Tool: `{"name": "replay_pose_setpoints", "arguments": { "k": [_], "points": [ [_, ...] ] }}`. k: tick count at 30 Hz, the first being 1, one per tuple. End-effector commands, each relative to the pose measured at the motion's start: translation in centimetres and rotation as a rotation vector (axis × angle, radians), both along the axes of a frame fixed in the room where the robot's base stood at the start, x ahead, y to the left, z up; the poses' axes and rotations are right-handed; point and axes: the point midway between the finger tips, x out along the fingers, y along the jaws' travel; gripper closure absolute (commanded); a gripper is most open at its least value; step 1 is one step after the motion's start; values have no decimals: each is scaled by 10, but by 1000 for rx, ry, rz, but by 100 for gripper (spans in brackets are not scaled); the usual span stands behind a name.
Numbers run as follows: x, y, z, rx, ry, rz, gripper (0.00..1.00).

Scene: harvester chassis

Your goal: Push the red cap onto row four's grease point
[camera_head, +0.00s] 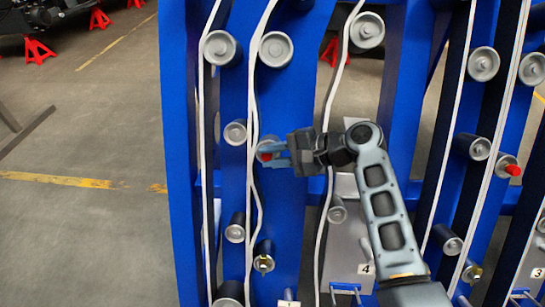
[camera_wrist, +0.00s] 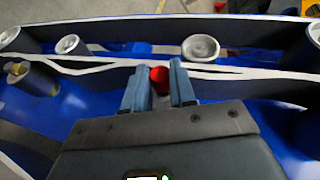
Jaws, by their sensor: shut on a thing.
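The red cap (camera_head: 266,156) is between the blue fingers of my gripper (camera_head: 273,151). In the wrist view the red cap (camera_wrist: 159,78) shows between the fingertips of my gripper (camera_wrist: 158,82), which are shut on it. The cap is in front of a grey roller (camera_head: 267,143) on a blue upright. I cannot tell whether it touches the roller's end. Any grease point behind the cap is hidden. A plate marked 4 (camera_head: 366,269) is lower right of my gripper.
A roller with a brass fitting (camera_head: 264,262) is below my gripper. Another red cap (camera_head: 513,170) sits on a roller at the right, above a plate marked 3 (camera_head: 537,272). White belts (camera_head: 251,190) run up past the rollers. Open floor lies to the left.

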Motion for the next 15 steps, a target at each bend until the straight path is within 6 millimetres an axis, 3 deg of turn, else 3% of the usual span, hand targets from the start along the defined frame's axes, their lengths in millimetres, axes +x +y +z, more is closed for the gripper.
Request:
{"name": "replay_pose_setpoints", "arguments": {
  "k": [6,7,15],
  "points": [
    [4,0,-4,0,1,0,100],
    [4,0,-3,0,1,0,73],
    [4,0,-3,0,1,0,47]
  ]
}}
